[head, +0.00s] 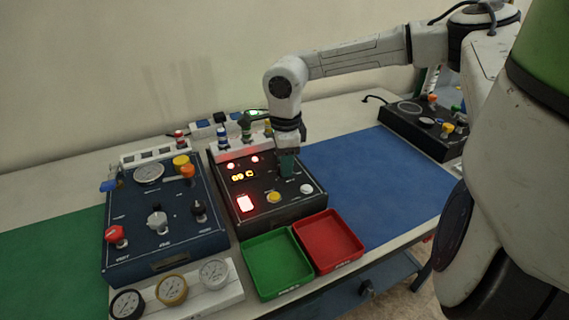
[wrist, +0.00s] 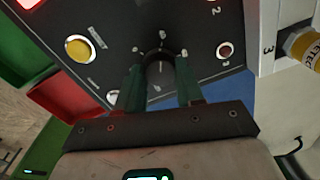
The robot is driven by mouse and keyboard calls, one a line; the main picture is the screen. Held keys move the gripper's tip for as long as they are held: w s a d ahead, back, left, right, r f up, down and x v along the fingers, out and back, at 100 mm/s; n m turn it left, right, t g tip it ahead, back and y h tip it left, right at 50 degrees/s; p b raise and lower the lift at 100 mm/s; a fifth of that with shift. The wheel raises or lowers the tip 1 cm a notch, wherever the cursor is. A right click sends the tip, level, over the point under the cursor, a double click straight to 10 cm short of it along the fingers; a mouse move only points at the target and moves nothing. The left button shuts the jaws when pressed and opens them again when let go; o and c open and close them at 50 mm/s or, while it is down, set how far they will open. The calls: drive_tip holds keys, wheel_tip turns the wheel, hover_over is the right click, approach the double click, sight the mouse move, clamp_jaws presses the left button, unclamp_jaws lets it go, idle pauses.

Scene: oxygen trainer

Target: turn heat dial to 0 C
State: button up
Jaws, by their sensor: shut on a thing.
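The heat unit is a black box (head: 262,208) in the middle of the table. Its front panel carries a small lit orange display (head: 242,176) and a lit red-white rocker (head: 245,203). The dark round dial (wrist: 157,72) shows in the wrist view between the two green fingers of my gripper (wrist: 160,85). The fingers are shut on the dial, one on each side. In the head view my gripper (head: 287,165) points down at the panel's right part and hides the dial. The dial's pointer mark cannot be made out.
A yellow button (head: 273,197) and a white button (head: 306,188) sit near the gripper on the panel. A blue panel box (head: 160,260) stands at left. Green (head: 274,262) and red (head: 328,240) trays lie in front.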

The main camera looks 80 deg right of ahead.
drive_tip(key=n, duration=0.5)
drive_tip(key=shift+n, duration=0.3)
drive_tip(key=n, duration=0.5)
drive_tip(key=shift+d, duration=0.1)
drive_tip(key=shift+n+y, duration=0.3)
drive_tip(key=shift+n, duration=0.1)
drive_tip(key=o, duration=1)
drive_tip(key=shift+o, duration=0.2)
wheel_tip(320, 180, up, 11)
drive_tip(key=shift+s, duration=0.25)
drive_tip(key=shift+f, duration=0.1)
